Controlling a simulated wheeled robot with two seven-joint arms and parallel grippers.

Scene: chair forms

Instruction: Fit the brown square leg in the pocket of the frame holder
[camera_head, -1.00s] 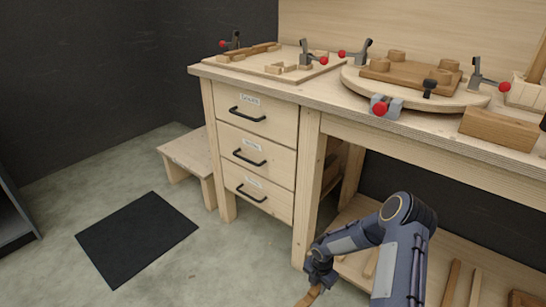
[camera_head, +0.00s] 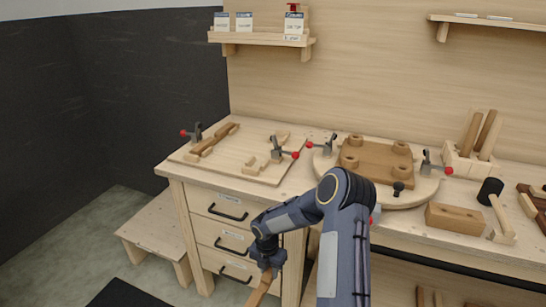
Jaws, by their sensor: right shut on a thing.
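My right gripper (camera_head: 267,267) hangs in front of the bench drawers and is shut on the brown square leg (camera_head: 259,289). The leg slants down and left from the jaws, and its lower end reaches the bottom of the picture. The pale board on the left of the bench top, which looks like the frame holder (camera_head: 232,164), carries a brown bar (camera_head: 213,139), small pale blocks and clamps. I cannot make out its pocket. The held leg is well below and in front of this board. My left gripper is not in view.
A round board (camera_head: 425,193) with a brown seat plate (camera_head: 378,160) and clamps is right of the holder. A brown block (camera_head: 454,217), a mallet (camera_head: 491,192) and a box of legs (camera_head: 470,165) stand farther right. A low stool (camera_head: 155,240) is left of the drawers.

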